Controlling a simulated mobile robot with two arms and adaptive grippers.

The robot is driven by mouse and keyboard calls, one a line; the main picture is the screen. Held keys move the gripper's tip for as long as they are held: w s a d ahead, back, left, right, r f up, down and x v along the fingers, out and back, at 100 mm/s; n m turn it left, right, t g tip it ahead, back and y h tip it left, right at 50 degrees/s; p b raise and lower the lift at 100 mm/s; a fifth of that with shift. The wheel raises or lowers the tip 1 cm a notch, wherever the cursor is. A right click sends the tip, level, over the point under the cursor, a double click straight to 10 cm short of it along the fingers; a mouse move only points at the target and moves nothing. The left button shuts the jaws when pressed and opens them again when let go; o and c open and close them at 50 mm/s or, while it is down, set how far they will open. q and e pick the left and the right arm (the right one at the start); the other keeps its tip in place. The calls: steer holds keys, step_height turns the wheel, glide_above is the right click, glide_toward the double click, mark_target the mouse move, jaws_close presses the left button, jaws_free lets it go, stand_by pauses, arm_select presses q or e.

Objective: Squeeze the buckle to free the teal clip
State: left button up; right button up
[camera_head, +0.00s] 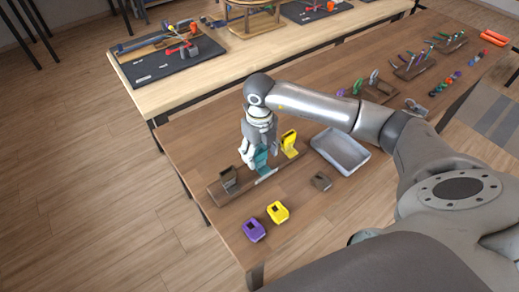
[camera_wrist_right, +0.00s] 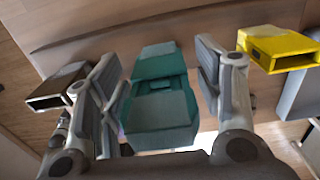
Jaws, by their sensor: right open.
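The teal clip (camera_head: 261,161) stands on a brown wooden rail (camera_head: 217,197) on the table, between a dark brown clip and a yellow clip. My right gripper (camera_head: 257,149) is over it from above and partly hides it. In the right wrist view the teal clip and its buckle (camera_wrist_right: 160,102) sit between the two fingers of my right gripper (camera_wrist_right: 163,70), one finger on each side. The fingers are open, with only narrow gaps at the clip's sides. My left gripper is not in view.
The dark brown clip (camera_head: 229,177) and yellow clip (camera_head: 289,141) flank the teal one closely. A grey tray (camera_head: 365,155) stands to the right. Loose purple (camera_head: 254,230), yellow (camera_head: 278,212) and dark brown (camera_head: 321,181) buckle parts lie in front of the rail.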

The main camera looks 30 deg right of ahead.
steer(key=shift+r+p, duration=2.1)
steer(key=shift+r, duration=1.45)
steer(key=shift+f, duration=0.1)
